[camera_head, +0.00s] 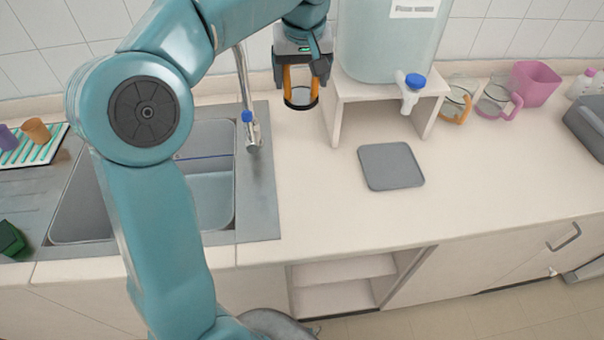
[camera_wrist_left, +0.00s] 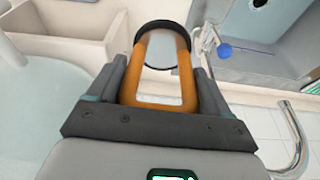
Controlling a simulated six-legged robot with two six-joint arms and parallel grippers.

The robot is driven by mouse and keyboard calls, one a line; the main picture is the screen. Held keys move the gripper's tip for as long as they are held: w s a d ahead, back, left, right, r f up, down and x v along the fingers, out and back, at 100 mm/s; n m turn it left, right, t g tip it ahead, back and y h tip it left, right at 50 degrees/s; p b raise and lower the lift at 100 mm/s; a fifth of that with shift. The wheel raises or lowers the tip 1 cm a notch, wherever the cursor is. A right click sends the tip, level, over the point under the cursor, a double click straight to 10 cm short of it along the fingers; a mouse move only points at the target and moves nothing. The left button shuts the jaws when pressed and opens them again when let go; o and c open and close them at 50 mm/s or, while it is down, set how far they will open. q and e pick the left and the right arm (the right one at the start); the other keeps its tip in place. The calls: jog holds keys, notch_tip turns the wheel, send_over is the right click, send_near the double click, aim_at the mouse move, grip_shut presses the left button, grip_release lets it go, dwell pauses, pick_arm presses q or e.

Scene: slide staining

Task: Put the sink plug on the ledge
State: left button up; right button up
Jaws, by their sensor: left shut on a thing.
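My left gripper (camera_head: 301,84) hangs over the back of the counter, between the tap and the water tank's stand. It is shut on the sink plug (camera_head: 302,105), a dark round rim with an orange loop handle. In the left wrist view the loop of the plug (camera_wrist_left: 160,102) lies between the two grey fingers, with the dark ring beyond their tips. The plug seems to be held above the surface; the gap is hard to judge. A pale raised strip (camera_head: 21,109) runs along the tiled wall and may be the ledge. My right gripper does not show.
The sink (camera_head: 212,200) and its tap (camera_head: 248,110) are to the left. The water tank (camera_head: 385,45) stands on a pale stand (camera_head: 336,115) close to the right of my gripper. A grey square mat (camera_head: 391,166) lies on the counter, with clear room around it.

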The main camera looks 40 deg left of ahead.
pick_arm(q)
jog(key=shift+f+b, duration=0.4)
jog(key=shift+f, duration=0.35)
jog(key=shift+d+f, duration=0.1)
jog(key=shift+f, duration=0.15)
notch_tip(320, 180, down, 20)
jog(key=shift+r+b, duration=0.2)
jog(key=shift+b, duration=0.45)
jog(key=shift+s, duration=0.1)
jog(key=shift+d, duration=0.1)
